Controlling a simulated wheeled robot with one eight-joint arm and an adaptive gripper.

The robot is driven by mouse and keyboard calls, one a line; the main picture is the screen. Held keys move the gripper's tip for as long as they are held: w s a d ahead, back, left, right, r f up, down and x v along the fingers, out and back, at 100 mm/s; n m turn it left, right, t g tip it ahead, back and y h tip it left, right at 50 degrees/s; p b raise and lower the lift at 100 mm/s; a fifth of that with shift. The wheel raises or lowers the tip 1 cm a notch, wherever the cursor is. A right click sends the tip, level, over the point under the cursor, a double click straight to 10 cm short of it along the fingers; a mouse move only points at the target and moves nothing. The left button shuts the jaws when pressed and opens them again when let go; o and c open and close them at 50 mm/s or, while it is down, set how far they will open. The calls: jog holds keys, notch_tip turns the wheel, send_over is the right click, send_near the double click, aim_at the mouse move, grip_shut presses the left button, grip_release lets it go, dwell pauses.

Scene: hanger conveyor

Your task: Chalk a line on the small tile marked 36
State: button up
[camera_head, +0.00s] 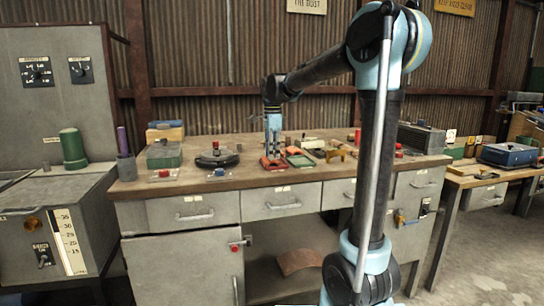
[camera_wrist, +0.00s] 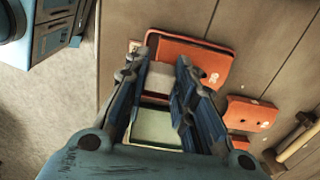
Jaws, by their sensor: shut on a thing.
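My gripper (camera_head: 273,155) points down over the front middle of the workbench. In the wrist view my gripper (camera_wrist: 168,85) is shut on a small pale block (camera_wrist: 158,78); its colour fits chalk, but I cannot tell for sure. An orange-red tray (camera_wrist: 195,60) lies just below the fingertips; it also shows in the head view (camera_head: 268,165). A pale green panel (camera_wrist: 155,130) shows between the fingers, and a green tray with an orange edge (camera_head: 299,159) lies right of the gripper in the head view.
Small orange blocks (camera_wrist: 250,115) lie beside the orange-red tray in the wrist view. A black round stand (camera_head: 217,160) and a green box (camera_head: 164,155) stand left on the workbench (camera_head: 240,178). A dark grey case (camera_head: 421,138) stands at the right end.

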jog(key=shift+r, duration=3)
jog(key=shift+s+f, duration=0.1)
